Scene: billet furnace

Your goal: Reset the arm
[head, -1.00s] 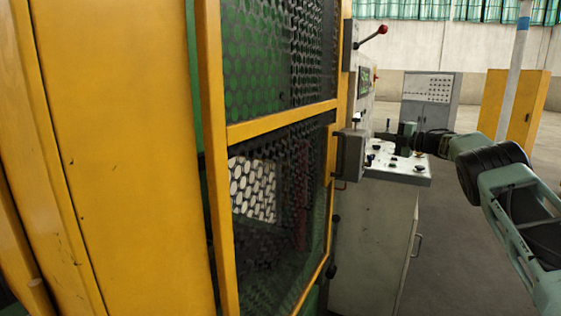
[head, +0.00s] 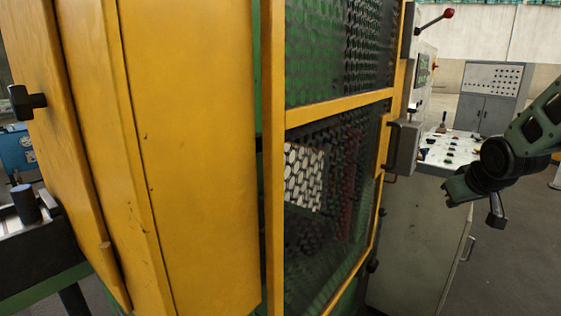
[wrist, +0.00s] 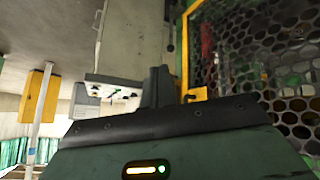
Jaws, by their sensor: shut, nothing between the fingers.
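My arm comes in from the right edge in the head view, bent with its wrist low in front of the grey control console (head: 420,245). My gripper (head: 496,218) hangs at the lower end of the wrist, fingers pointing down, apart from the console. In the wrist view, my gripper (wrist: 160,82) shows its dark fingers together with nothing between them. The green hand body fills the bottom of that view.
The yellow machine housing (head: 190,150) and its mesh door (head: 340,105) stand left of the arm. The console's button panel (head: 455,150) is close behind the wrist. A grey cabinet (head: 490,95) stands farther back. Open floor shows at the lower right.

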